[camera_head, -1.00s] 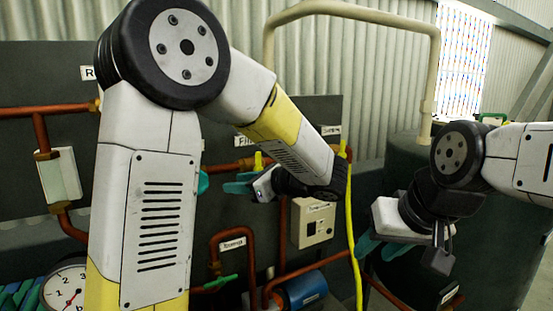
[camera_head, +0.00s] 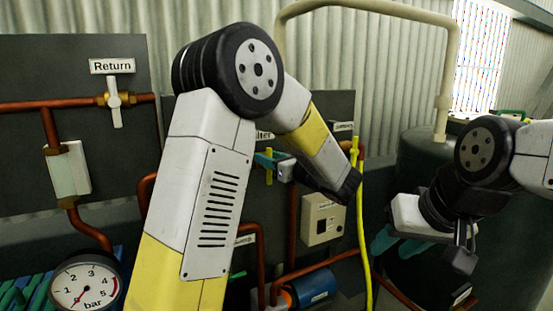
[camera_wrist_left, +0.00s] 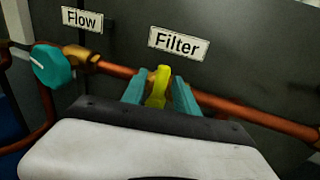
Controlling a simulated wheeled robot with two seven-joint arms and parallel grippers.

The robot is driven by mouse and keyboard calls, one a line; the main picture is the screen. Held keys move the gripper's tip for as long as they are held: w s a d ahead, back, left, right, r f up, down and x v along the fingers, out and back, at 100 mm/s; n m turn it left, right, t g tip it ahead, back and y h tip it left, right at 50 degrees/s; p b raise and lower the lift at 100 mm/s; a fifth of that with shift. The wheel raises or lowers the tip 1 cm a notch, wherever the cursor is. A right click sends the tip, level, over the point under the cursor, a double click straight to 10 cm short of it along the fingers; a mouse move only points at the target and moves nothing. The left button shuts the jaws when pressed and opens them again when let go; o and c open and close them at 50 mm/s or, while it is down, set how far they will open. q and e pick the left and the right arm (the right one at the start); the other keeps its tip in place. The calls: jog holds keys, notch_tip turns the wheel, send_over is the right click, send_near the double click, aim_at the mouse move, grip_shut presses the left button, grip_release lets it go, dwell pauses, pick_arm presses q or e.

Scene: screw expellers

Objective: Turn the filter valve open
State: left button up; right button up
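The filter valve's yellow handle (camera_wrist_left: 158,88) stands roughly upright, across the copper pipe, below the "Filter" label (camera_wrist_left: 178,43) in the left wrist view. My left gripper (camera_wrist_left: 158,90) has its two teal fingers on either side of the handle, with what looks like a narrow gap, so it seems open around it. In the head view the handle (camera_head: 269,170) shows beside the teal fingers of my left gripper (camera_head: 268,159), partly behind my left arm. My right gripper (camera_head: 395,243) is away at the right, its fingers apparently apart and empty, partly hidden by its wrist.
A teal flow valve knob (camera_wrist_left: 52,65) is left of the filter valve. A white-handled return valve (camera_head: 115,102) and a pressure gauge (camera_head: 85,286) are at the left. A yellow hose (camera_head: 363,235), a grey box (camera_head: 322,220) and a dark tank (camera_head: 415,150) are to the right.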

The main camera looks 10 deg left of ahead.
pick_arm(q)
grip_shut()
jog(key=shift+n, duration=0.3)
jog(key=shift+s+a+n+h, duration=0.15)
jog(key=shift+n+h, duration=0.05)
jog(key=shift+n, duration=0.4)
jog(key=shift+s+a+n+h, duration=0.1)
jog(key=shift+a+n+h, duration=0.1)
jog(key=shift+n, duration=0.4)
jog(key=f+n+h, duration=0.1)
jog(key=n, duration=0.3)
jog(key=a+n+h, duration=0.1)
jog(key=n+h, duration=0.1)
jog(key=n, duration=0.2)
jog(key=s+f+n+h, duration=0.1)
jog(key=n, duration=0.2)
jog(key=shift+a+f+n+t, duration=0.15)
jog(key=shift+f+n+t, duration=0.15)
jog(key=shift+f+n, duration=0.1)
